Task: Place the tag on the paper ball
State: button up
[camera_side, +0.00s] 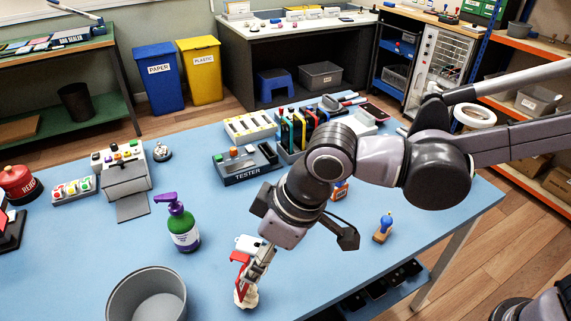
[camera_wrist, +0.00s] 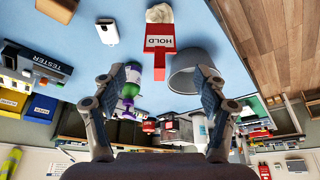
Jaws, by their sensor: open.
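The red tag with a white HOLD label (camera_wrist: 160,40) is in the upper middle of the wrist view. Its wide labelled end overlaps the edge of the crumpled cream paper ball (camera_wrist: 159,14). In the side view the red tag (camera_side: 239,258) shows beside my gripper, with the paper ball (camera_side: 247,298) just below it on the blue table. Whether the tag rests on the ball or only lies against it, I cannot tell. My gripper (camera_wrist: 163,77) is open, its fingers wide apart with nothing between them. In the side view my gripper (camera_side: 257,264) points down and partly hides the tag.
A grey bin (camera_side: 147,296) stands left of the ball, and a green pump bottle (camera_side: 183,228) behind it. A small white object (camera_side: 247,243) lies just behind the gripper. A tester (camera_side: 247,166) stands farther back, and a wooden stamp (camera_side: 383,229) to the right.

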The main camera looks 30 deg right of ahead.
jog(key=w+d+r+m+t+h, duration=0.1)
jog(key=d+m, duration=0.1)
jog(key=d, duration=0.7)
jog(key=w+d+r+m+t, duration=0.1)
jog(key=w+d+r+m, duration=0.1)
jog(key=d, duration=0.8)
jog(key=s+d+f+m+t+h, duration=0.1)
jog(key=s+d+m, duration=0.1)
jog(key=d, duration=0.6)
jog(key=s+d+f+m+t+h, duration=0.1)
jog(key=s+d+f+m, duration=0.1)
jog(key=d, duration=0.6)
jog(key=shift+s+m, duration=0.5)
jog(key=shift+s, duration=0.25)
